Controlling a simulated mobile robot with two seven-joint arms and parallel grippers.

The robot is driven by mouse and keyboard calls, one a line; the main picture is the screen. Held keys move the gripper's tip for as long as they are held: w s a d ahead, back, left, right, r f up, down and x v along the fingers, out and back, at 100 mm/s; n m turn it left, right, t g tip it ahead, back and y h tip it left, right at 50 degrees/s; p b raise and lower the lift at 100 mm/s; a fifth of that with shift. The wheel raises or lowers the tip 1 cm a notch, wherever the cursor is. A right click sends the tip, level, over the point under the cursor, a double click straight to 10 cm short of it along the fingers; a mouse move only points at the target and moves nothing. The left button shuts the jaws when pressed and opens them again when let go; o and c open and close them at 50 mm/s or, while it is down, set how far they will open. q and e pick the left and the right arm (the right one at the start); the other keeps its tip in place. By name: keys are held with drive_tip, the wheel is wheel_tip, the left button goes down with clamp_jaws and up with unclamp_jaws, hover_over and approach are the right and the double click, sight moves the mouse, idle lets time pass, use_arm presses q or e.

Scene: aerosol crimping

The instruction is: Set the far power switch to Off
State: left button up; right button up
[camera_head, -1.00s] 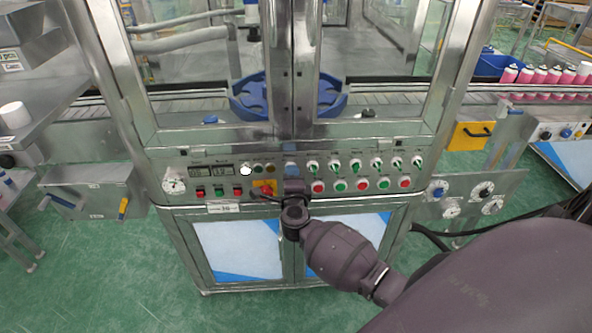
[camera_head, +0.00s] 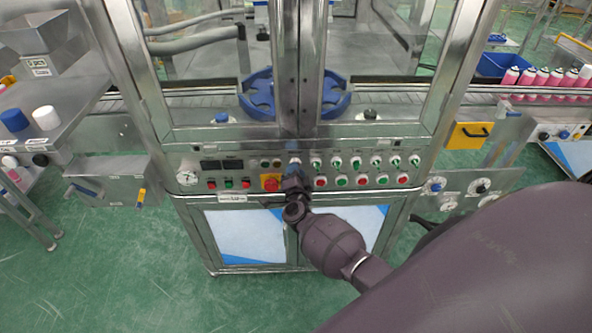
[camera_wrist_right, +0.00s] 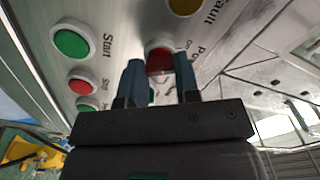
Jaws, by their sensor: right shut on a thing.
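My right gripper (camera_head: 294,176) is at the front control panel (camera_head: 222,166) of the crimping machine, just right of the red emergency button (camera_head: 270,183). It hides the panel part it touches in the head view. In the right wrist view its two blue-grey fingers (camera_wrist_right: 158,80) are closed around a red knob with a pale ring (camera_wrist_right: 158,60), beside a partly hidden label that seems to start "Power On". I take this to be the power switch; its exact angle is hidden. The two panel displays (camera_head: 221,164) look dark. My left gripper is not in view.
Green-handled selector switches (camera_head: 355,161) and red and green buttons (camera_head: 361,180) are close to the right of my gripper. A green Start button (camera_wrist_right: 72,44) shows in the wrist view. Glass doors stand above the panel; green floor (camera_head: 120,260) is free at left.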

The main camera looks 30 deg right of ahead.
drive_tip(key=shift+f, duration=0.15)
drive_tip(key=o, duration=0.9)
drive_tip(key=shift+s, duration=0.1)
drive_tip(key=v, duration=1)
drive_tip(key=shift+s+a+p, duration=0.15)
drive_tip(key=shift+s+p, duration=0.15)
